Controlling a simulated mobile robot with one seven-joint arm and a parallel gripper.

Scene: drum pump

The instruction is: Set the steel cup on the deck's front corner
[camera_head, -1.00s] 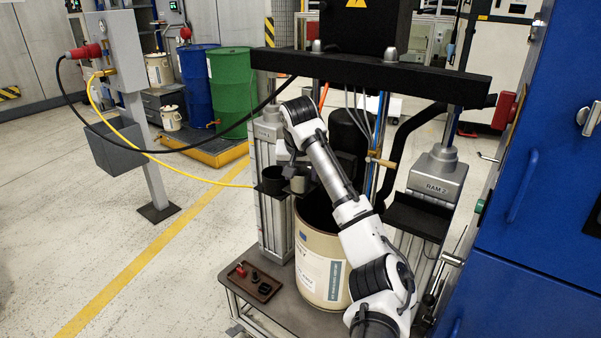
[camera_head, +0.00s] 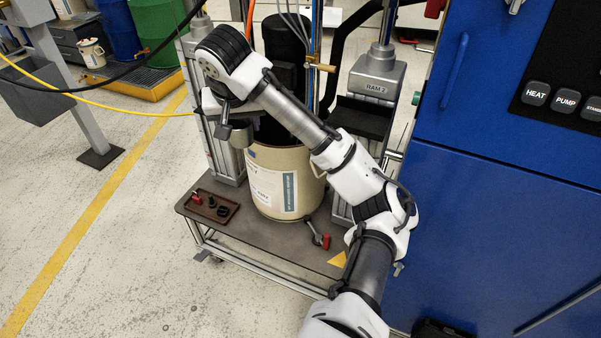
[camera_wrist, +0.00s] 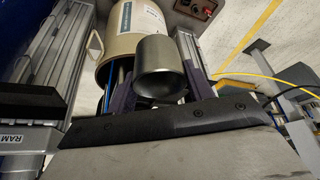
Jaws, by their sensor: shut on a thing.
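My gripper (camera_head: 226,122) is shut on the steel cup, above the left rim of the beige drum. The grey cup (camera_wrist: 160,68) shows large in the wrist view, between the two dark fingers. In the head view the cup (camera_head: 241,134) is small and partly hidden by my gripper. The deck (camera_head: 283,236) is the brown-grey top of a metal-framed stand below. A yellow triangle (camera_head: 338,259) marks its front right corner, and that corner is bare.
The beige drum (camera_head: 285,185) stands on the deck. A brown tray (camera_head: 207,206) with small parts lies front left. A red-and-dark tool (camera_head: 318,235) lies between the drum and the yellow triangle. The blue cabinet (camera_head: 500,200) stands close on the right.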

